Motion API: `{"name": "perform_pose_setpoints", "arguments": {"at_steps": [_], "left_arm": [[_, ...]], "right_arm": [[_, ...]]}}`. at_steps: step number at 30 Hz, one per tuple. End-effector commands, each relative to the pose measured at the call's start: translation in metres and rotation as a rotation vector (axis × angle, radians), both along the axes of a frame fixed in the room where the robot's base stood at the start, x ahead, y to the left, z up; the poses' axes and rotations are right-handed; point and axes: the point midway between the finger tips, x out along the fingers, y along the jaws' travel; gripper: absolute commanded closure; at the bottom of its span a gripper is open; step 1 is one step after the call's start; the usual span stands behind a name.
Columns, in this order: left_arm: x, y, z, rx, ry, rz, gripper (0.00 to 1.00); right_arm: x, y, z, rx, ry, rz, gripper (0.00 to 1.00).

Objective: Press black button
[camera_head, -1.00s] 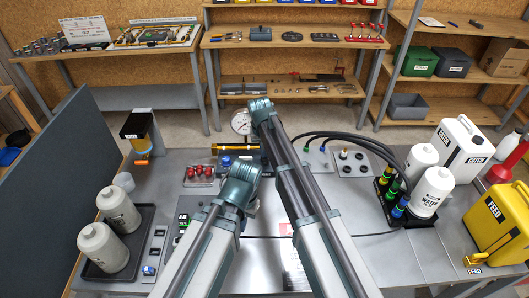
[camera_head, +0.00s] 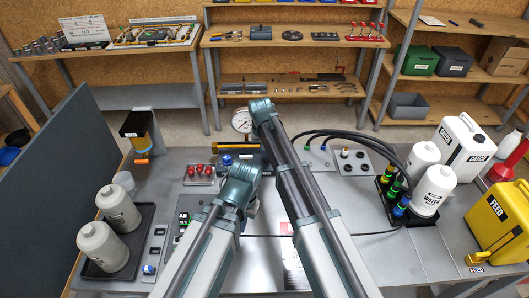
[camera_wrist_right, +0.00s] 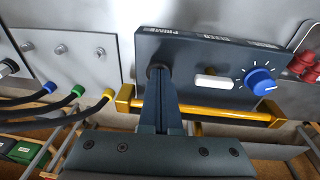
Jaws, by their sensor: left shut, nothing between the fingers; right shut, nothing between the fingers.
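In the right wrist view, a dark panel (camera_wrist_right: 212,62) marked PRIME carries a round black button (camera_wrist_right: 152,70) at its left, a white rectangular part (camera_wrist_right: 213,82) and a blue knob (camera_wrist_right: 259,81). My right gripper (camera_wrist_right: 158,72) is shut and empty, its fingertips over the black button and hiding most of it. I cannot tell whether they touch it. In the head view, my arms cover much of the panel; its blue knob (camera_head: 226,160) shows. My left gripper (camera_head: 252,207) is lower, mostly hidden by its arm, and away from the panel.
A yellow bar (camera_wrist_right: 225,112) runs along the panel's edge close to my right gripper. Cables with coloured ends (camera_wrist_right: 77,91) lie to the left in that view. In the head view, red knobs (camera_head: 200,170) stand left of the panel, and a gauge (camera_head: 241,120) stands behind.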

Motion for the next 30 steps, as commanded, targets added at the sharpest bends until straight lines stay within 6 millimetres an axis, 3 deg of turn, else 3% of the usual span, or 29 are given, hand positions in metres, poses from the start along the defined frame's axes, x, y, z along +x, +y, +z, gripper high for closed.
{"name": "perform_pose_setpoints", "arguments": {"at_steps": [1,21,30], "left_arm": [[0.000,0.000,0.012,0.000,0.000,0.000,1.00],[0.000,0.000,0.114,-0.002,-0.001,0.011,1.00],[0.000,0.000,0.127,-0.002,0.000,0.014,1.00]], "right_arm": [[-0.001,-0.001,0.012,0.000,0.000,0.000,1.00],[-0.013,0.001,0.114,-0.001,-0.005,0.001,1.00],[-0.015,0.002,0.127,-0.001,-0.006,0.000,1.00]]}}
